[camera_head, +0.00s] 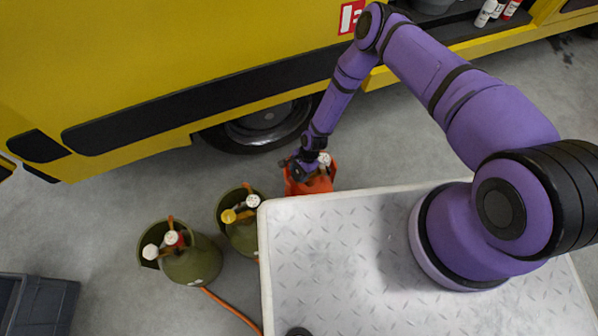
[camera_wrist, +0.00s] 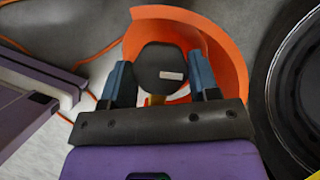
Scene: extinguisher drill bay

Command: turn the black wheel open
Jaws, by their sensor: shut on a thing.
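The black wheel (camera_wrist: 150,62) shows in the wrist view as a dark, rounded, many-sided knob with a small pale mark on it. It sits above an orange cylinder with a curved orange collar (camera_wrist: 228,62) around it. My gripper (camera_wrist: 160,80) has one blue-grey finger on each side of the wheel and is shut on it. In the head view my gripper (camera_head: 304,166) reaches down over the orange cylinder (camera_head: 318,185) and hides the wheel there. A white knob (camera_head: 324,158) shows beside my gripper.
Two green cylinders (camera_head: 192,262) (camera_head: 243,236) with white, red and yellow knobs stand left of the orange one. A yellow vehicle (camera_head: 180,60) with a black tyre (camera_head: 262,128) is close behind. An orange hose (camera_head: 232,309) lies on the floor. A dark crate (camera_head: 40,305) is at lower left.

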